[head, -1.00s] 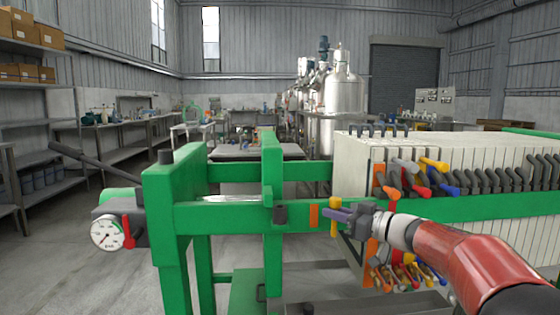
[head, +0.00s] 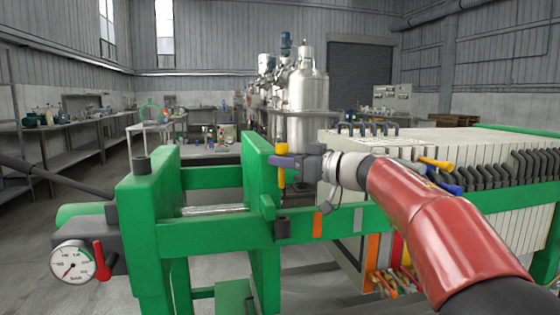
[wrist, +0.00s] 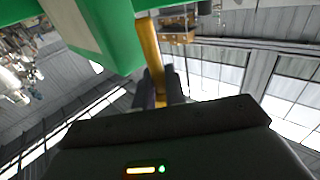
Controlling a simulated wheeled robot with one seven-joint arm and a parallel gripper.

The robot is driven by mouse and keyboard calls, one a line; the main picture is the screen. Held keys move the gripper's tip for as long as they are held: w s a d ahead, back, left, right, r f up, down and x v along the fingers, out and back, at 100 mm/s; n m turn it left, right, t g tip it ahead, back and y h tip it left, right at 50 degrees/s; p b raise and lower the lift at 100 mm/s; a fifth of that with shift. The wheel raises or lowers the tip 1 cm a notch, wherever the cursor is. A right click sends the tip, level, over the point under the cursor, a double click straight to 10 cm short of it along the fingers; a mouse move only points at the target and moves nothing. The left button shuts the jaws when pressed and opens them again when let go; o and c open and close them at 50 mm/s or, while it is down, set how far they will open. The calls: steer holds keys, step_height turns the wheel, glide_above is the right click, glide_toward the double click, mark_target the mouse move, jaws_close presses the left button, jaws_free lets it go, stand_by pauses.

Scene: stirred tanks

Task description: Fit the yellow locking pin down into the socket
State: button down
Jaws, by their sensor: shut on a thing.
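The yellow locking pin (head: 282,178) hangs upright in my gripper (head: 283,161), with its head above the purple fingers and its shaft below them. My gripper is shut on it. The socket, taken to be the small dark grey cylinder (head: 282,227) on the side of the green frame, is below the pin in the head view. A clear gap separates the pin's tip from it. Depth alignment is hard to tell. In the wrist view the pin (wrist: 150,50) runs up from between the dark fingers, near a green beam. The socket cannot be made out there.
The green frame (head: 200,238) spans the front, with an upright post (head: 256,180) close to the pin. Pale filter plates (head: 400,150) with dark handles stand to the right, behind my arm. A pressure gauge (head: 73,261) is at the left. Air around the pin's tip looks open.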

steer(key=shift+d, duration=0.1)
steer(key=shift+f+b, duration=1.4)
steer(key=shift+f, duration=1.5)
steer(key=shift+p, duration=1.45)
steer(key=shift+f+b, duration=0.8)
steer(key=shift+f, duration=0.75)
steer(key=shift+r, duration=0.1)
steer(key=shift+r+p, duration=0.8)
steer(key=shift+r, duration=0.3)
steer(key=shift+f+b, duration=0.35)
steer(key=shift+f, duration=0.35)
